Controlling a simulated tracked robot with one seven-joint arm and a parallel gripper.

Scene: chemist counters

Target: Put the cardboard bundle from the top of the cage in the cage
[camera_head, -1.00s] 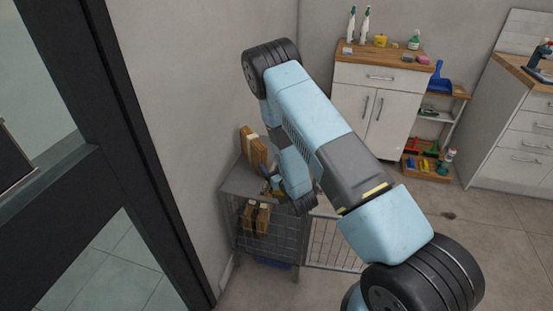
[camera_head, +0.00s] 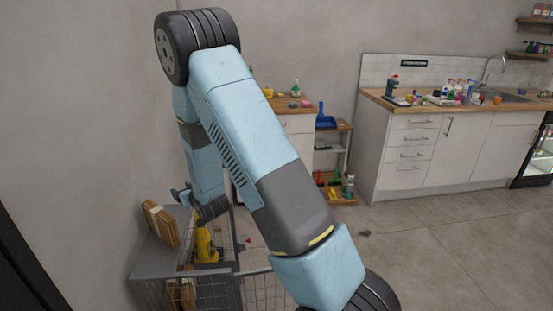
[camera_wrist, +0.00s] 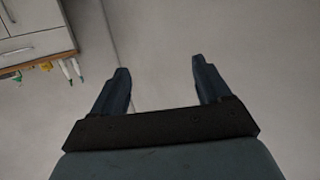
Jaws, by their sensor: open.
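The cardboard bundle (camera_head: 161,224) stands tilted on the grey top of the mesh cage (camera_head: 150,262) at the lower left in the head view. More brown cardboard (camera_head: 182,293) shows inside the cage behind the mesh. My gripper (camera_head: 178,195) is above the cage, close to the upper right of the bundle in the picture; the distance in depth is unclear. In the wrist view my gripper (camera_wrist: 161,68) is open and empty, with only plain wall between its fingers. The bundle and cage do not show in the wrist view.
A mesh panel (camera_head: 264,291) extends right from the cage, partly behind my arm. A yellow object (camera_head: 205,247) stands beyond the cage top. A wall is at the left. Counters with drawers (camera_head: 410,155) stand at the back right. The floor (camera_head: 440,245) at right is clear.

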